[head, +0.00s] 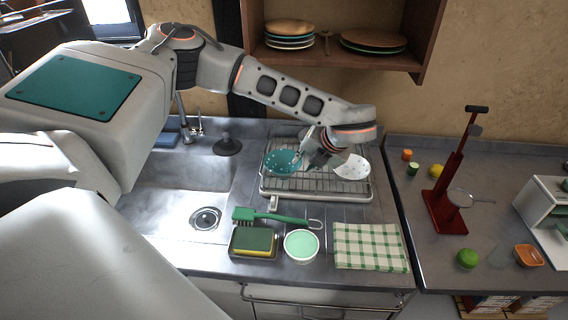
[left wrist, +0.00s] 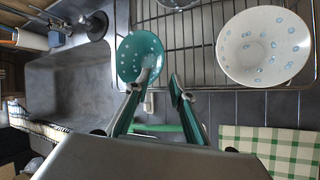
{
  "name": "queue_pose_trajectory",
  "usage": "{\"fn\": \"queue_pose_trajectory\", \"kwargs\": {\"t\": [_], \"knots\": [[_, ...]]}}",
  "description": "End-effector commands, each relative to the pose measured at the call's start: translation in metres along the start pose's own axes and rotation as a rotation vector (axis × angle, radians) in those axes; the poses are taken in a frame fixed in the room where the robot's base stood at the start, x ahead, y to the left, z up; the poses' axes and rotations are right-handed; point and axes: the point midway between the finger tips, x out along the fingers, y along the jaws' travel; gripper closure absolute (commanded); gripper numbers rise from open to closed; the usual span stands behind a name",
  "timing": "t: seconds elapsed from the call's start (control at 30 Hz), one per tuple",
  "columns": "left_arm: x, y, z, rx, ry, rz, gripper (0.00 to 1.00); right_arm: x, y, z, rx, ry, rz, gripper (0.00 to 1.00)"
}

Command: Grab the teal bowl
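The teal bowl (head: 283,163), speckled with light dots, sits at the left of the wire dish rack (head: 314,191). It also shows in the left wrist view (left wrist: 136,52), where one fingertip overlaps its lower right edge. My left gripper (head: 309,157) is over the rack, at the right side of the teal bowl. In the left wrist view its fingers (left wrist: 162,76) are apart, with a gap between the tips. I cannot tell whether a finger touches the bowl. My right gripper is in neither view.
A white speckled bowl (head: 352,168) stands at the right of the rack, close to my gripper. The sink (head: 185,172) is on the left. A green brush (head: 270,216), sponge (head: 254,240), small round dish (head: 301,245) and checked cloth (head: 370,247) lie in front. A shelf (head: 340,57) hangs above.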

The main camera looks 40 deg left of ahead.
Motion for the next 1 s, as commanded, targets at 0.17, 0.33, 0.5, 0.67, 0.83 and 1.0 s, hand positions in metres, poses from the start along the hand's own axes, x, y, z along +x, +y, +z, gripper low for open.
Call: {"fn": "queue_pose_trajectory", "kwargs": {"t": [0.17,0.33,0.5,0.67,0.83,1.0], "knots": [[0.019,0.001,-0.001,-0.001,0.005,0.001,0.77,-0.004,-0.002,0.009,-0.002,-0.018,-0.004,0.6],[0.041,0.002,0.003,0.0,0.005,0.001,0.77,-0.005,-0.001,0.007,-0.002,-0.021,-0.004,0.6],[0.063,0.002,0.004,0.0,0.005,0.001,0.77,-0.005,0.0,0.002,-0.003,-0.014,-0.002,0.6],[0.07,0.002,0.005,0.001,0.002,-0.001,0.77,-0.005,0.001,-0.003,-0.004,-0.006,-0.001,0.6],[0.069,0.002,0.005,0.001,0.002,-0.001,0.77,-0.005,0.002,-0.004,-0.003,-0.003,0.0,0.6],[0.069,0.002,0.005,0.001,0.002,-0.001,1.0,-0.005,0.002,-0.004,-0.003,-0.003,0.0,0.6]]}}
